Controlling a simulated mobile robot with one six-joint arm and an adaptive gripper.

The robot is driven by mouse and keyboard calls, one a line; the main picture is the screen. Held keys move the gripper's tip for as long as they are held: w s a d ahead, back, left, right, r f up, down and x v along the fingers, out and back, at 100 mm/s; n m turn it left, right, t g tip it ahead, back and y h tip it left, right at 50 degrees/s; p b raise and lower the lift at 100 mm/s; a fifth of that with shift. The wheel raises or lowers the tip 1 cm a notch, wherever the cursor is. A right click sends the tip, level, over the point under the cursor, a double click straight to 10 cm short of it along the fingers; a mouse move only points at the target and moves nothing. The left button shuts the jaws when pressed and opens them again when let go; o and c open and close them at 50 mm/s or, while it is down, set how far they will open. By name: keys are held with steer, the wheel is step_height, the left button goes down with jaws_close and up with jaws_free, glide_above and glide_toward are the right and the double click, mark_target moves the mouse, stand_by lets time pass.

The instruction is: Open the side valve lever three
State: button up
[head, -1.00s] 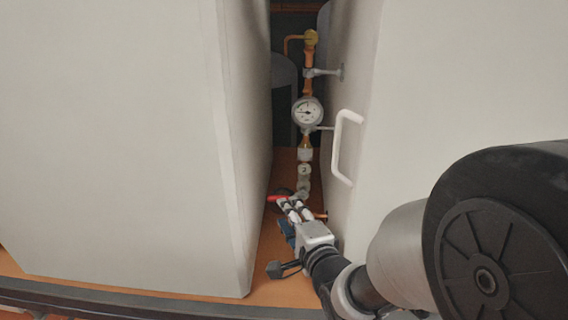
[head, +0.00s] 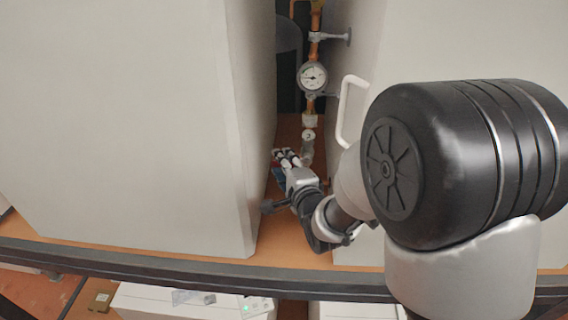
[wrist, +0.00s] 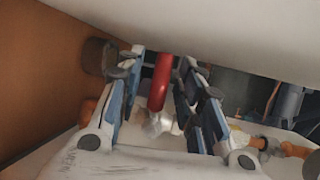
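The red lever (wrist: 160,82) stands between my gripper's two blue-lined fingers in the wrist view, with a narrow gap on each side. A silvery valve fitting (wrist: 158,123) is at its lower end. My gripper (wrist: 160,90) is open around the lever. In the head view, my gripper (head: 287,157) is low in the gap between two large pale cabinets, beside the lower end of the pipe (head: 308,150). The lever is mostly hidden there by my fingers.
The left cabinet (head: 120,110) and right cabinet (head: 440,45) leave a narrow gap. A white handle (head: 346,110) sticks out from the right cabinet near my arm. A round gauge (head: 312,76) sits on the copper pipe above. A dark rail (head: 180,276) runs along the front.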

steer(key=shift+c, duration=0.5)
jaws_close()
